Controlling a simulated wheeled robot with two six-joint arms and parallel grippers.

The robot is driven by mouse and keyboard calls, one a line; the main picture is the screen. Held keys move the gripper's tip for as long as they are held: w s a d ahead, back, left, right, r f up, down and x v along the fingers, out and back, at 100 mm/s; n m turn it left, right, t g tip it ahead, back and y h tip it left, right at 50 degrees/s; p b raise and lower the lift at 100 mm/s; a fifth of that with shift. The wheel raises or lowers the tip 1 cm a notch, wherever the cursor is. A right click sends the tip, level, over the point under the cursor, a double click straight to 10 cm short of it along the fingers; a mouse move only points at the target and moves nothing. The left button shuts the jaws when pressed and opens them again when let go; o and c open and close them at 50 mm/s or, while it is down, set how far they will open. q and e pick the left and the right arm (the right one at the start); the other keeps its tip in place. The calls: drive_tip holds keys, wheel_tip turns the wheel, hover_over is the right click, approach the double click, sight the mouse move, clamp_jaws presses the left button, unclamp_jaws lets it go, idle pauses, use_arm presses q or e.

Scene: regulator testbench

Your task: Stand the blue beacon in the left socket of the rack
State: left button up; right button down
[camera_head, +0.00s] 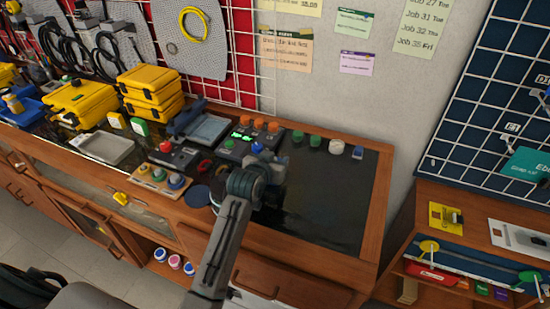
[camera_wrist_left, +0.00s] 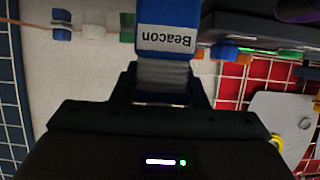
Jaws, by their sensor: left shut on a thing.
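The blue beacon (camera_wrist_left: 168,38) has a white band lettered "Beacon" and a grey ribbed lower part, and it fills the upper middle of the left wrist view. My left gripper (camera_wrist_left: 163,85) is shut on its grey part. In the head view my left gripper (camera_head: 268,163) is over the dark bench mat, just in front of the console, with the beacon's blue top (camera_head: 257,148) showing beside it. I cannot clearly tell the rack or its left socket; a wooden board (camera_head: 145,183) with coloured round pieces lies to the left. My right gripper is not in view.
A console (camera_head: 232,148) with green displays and orange knobs stands behind the gripper. Several small green, white and blue pieces line the mat's back edge, including a white one (camera_head: 336,146). A grey tray (camera_head: 103,149) and yellow cases (camera_head: 152,92) are left. The mat's right side (camera_head: 335,205) is clear.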

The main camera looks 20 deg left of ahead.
use_arm(q)
drive_tip(key=shift+f, duration=0.1)
drive_tip(key=o, duration=1.1)
drive_tip(key=shift+c, duration=0.2)
